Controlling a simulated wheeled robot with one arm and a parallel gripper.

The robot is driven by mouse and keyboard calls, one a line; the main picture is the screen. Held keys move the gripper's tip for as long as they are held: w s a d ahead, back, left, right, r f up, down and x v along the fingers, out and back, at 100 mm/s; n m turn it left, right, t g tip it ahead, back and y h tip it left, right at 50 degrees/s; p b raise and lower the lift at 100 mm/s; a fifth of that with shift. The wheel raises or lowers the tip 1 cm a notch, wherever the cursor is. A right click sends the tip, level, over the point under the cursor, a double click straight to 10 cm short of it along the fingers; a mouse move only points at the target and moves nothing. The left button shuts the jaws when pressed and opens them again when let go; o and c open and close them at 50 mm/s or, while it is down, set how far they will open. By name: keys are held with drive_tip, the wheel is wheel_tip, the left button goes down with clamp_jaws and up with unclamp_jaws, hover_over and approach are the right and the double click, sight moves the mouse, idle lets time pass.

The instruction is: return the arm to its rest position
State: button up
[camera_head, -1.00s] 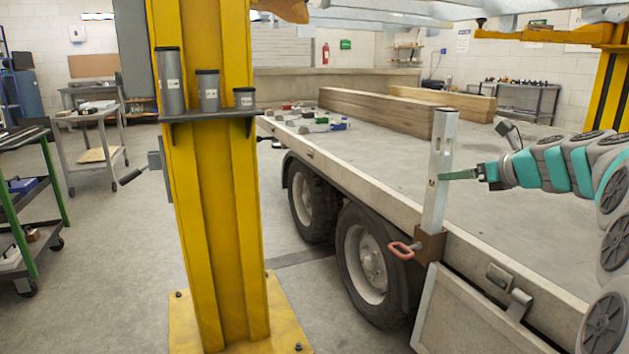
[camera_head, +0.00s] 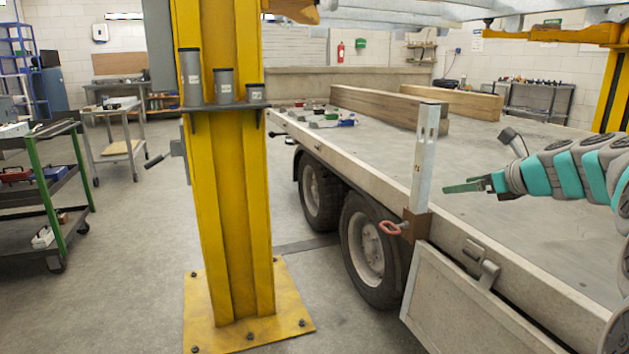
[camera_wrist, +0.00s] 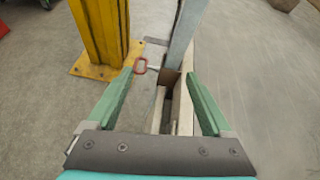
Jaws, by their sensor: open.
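My gripper (camera_head: 464,187) is at the right in the head view, at the end of my grey and teal arm, above the trailer bed. Its green fingers (camera_wrist: 160,105) are spread apart in the wrist view with nothing between them. The steel stake post (camera_head: 426,160) stands upright in a brown bracket (camera_head: 416,225) at the trailer's edge. A red-handled pin (camera_head: 394,228) sits at that bracket. In the head view, a gap shows between my fingertips and the post. In the wrist view the post (camera_wrist: 184,35) rises beyond the fingers.
A yellow lift column (camera_head: 225,200) stands left of the trailer, with a shelf (camera_head: 225,106) of grey cylinders. Timber beams (camera_head: 385,105) lie on the trailer bed (camera_head: 500,215). A green-framed cart (camera_head: 50,190) is at far left. The floor between cart and column is clear.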

drive_tip(key=s+a+f+n+g, duration=0.4)
drive_tip(key=s+a+f+n, duration=0.25)
drive_tip(key=s+a, duration=0.3)
drive_tip(key=s+a+f+n+g, duration=0.3)
drive_tip(key=s+a+f+n, duration=0.4)
drive_tip(key=a, duration=0.3)
drive_tip(key=s+f+n+g+h, duration=0.1)
drive_tip(key=s+f+n, duration=0.3)
drive_tip(key=s, duration=0.6)
drive_tip(key=s+f+n+g+h, duration=0.2)
drive_tip(key=s+f+n+g, duration=0.1)
drive_tip(key=s+n, duration=0.4)
drive_tip(key=s+d+f+n+g+h, duration=0.1)
drive_tip(key=s+f+n, duration=0.4)
drive_tip(key=s, duration=0.8)
drive_tip(key=shift+n+g+h, duration=0.35)
drive_tip(key=shift+g+h, duration=0.15)
drive_tip(key=shift+g, duration=0.3)
drive_tip(key=shift+c, duration=0.2)
